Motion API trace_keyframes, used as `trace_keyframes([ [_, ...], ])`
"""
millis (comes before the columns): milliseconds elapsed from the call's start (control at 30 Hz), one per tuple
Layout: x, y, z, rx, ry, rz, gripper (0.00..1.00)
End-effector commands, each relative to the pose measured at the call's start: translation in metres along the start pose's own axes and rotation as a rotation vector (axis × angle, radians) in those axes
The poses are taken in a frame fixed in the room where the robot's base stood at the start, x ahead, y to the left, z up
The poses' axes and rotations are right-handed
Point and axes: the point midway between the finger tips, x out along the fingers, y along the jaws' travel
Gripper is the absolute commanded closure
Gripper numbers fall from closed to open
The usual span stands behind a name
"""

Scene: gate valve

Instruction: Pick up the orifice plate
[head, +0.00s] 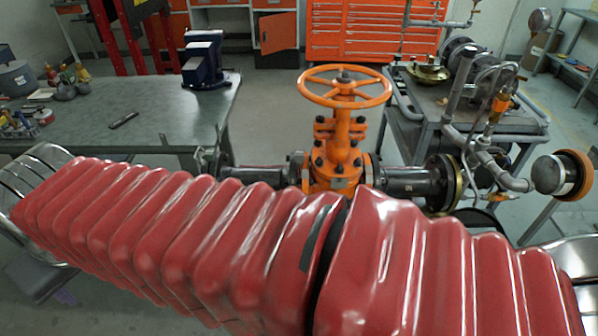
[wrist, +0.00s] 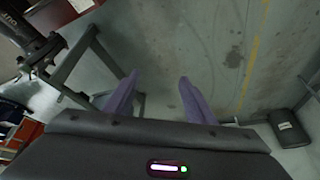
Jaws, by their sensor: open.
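I cannot pick out the orifice plate with certainty in either view. The orange gate valve (head: 340,150) with its handwheel stands upright at the middle of the head view, joined to dark flanged pipe (head: 405,186) on both sides. A brass-coloured ring edge (head: 458,186) shows at the right flange. My gripper (wrist: 158,78) shows in the wrist view, with two purple fingers spread apart and nothing between them. Bare floor lies beyond the fingertips. Red ribbed covering hides the lower part of the head view.
A grey workbench (head: 165,115) with a blue vise (head: 206,60) stands at left. A cart (head: 430,115) with pipework stands at right. In the wrist view, a flanged pipe (wrist: 40,50) and metal frame (wrist: 72,62) are at left; a dark box (wrist: 289,127) lies at right.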

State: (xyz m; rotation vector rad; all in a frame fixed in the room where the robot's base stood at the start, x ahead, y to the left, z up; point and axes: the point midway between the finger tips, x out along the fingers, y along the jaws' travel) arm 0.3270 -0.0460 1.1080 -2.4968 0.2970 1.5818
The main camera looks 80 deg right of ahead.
Motion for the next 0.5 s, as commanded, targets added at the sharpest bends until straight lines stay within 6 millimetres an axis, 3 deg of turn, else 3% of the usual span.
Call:
trace_keyframes([
  [200,-0.001,0.05,-0.051,0.301,-0.05,0.107,0.5],
  [500,0.002,0.136,-0.105,0.722,-0.091,0.261,0.5],
])
